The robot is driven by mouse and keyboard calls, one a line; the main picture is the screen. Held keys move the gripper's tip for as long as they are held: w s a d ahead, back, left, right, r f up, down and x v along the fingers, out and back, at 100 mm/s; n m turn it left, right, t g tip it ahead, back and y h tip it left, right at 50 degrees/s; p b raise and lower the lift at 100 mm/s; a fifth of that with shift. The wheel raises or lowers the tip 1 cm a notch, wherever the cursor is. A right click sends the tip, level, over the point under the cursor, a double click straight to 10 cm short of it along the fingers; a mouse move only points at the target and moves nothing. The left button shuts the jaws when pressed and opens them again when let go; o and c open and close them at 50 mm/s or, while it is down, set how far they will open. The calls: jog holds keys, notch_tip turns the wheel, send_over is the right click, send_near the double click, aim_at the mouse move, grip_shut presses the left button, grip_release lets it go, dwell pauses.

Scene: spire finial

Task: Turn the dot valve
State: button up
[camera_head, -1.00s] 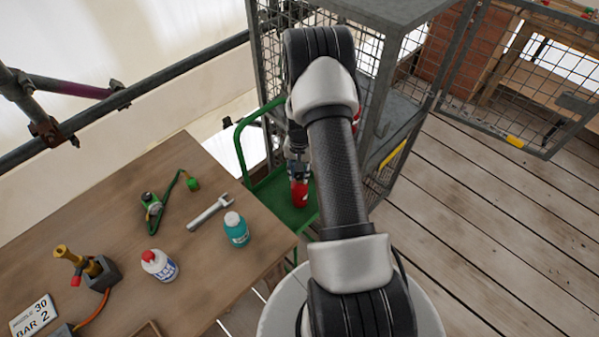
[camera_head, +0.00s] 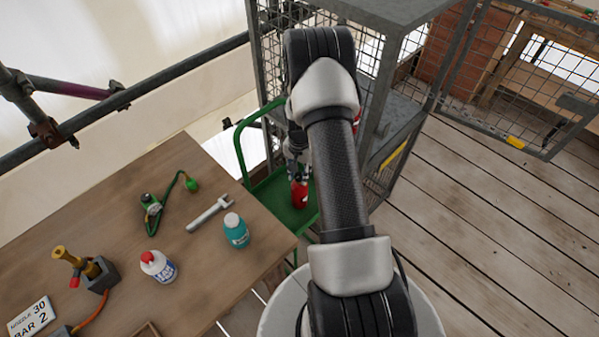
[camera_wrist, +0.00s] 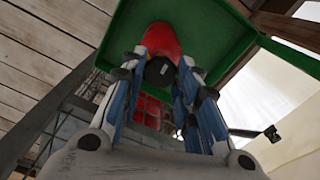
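A red cylinder (camera_head: 300,194) stands on the green trolley base (camera_head: 275,192) beside the table. In the wrist view the red cylinder (camera_wrist: 160,38) has a dark round end (camera_wrist: 160,71) facing my gripper, with a small pale mark on it. My gripper (camera_head: 299,176) is right over the cylinder, partly hidden by my arm. In the wrist view its blue-sided fingers (camera_wrist: 162,66) stand apart on either side of the dark end; I cannot tell whether they touch it. No part is clearly readable as the dot valve.
The wooden table at left holds a green regulator with hose (camera_head: 151,208), a wrench (camera_head: 209,212), a teal bottle (camera_head: 236,231), a white bottle with red cap (camera_head: 159,267) and a brass torch (camera_head: 84,264). A wire mesh cage (camera_head: 385,100) stands close behind my arm. Plank floor at right is clear.

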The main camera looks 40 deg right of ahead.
aim_at(300, 175)
jog(key=o, duration=0.4)
notch_tip(300, 175, up, 12)
dwell(0.7)
